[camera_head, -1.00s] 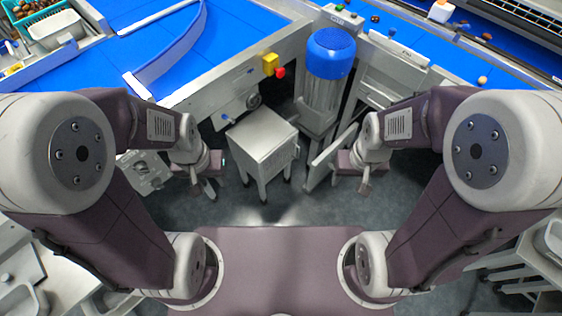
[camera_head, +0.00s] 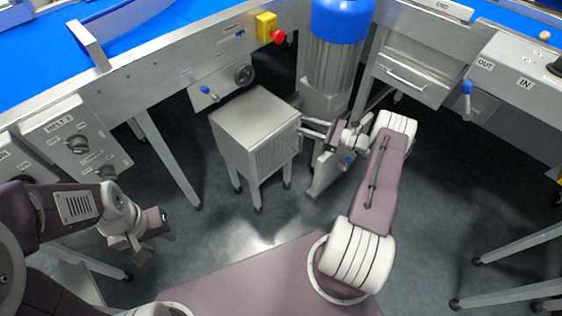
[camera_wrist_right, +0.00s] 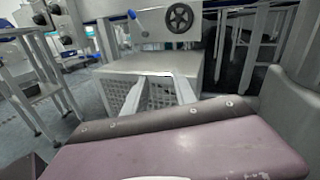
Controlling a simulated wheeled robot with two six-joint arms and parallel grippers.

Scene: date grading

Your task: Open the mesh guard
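The mesh guard is a perforated panel on the front of a grey metal cabinet (camera_head: 258,117). Its mesh (camera_head: 272,156) faces right in the head view, and it also shows in the right wrist view (camera_wrist_right: 160,93). My right gripper (camera_head: 302,127) is open at the upper edge of that mesh side. In the right wrist view its two fingers (camera_wrist_right: 160,96) stand apart in front of the mesh, with nothing seen between them. Whether they touch it I cannot tell. My left gripper (camera_head: 153,248) hangs at the lower left, apart from the cabinet, and looks open and empty.
A blue-topped motor (camera_head: 342,22) stands behind the cabinet. A grey upright panel (camera_head: 322,176) stands just right of it, close under my right wrist. A handwheel (camera_head: 244,74) and blue-handled lever (camera_head: 207,91) are on the conveyor frame behind. The floor (camera_head: 215,235) in front is clear.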

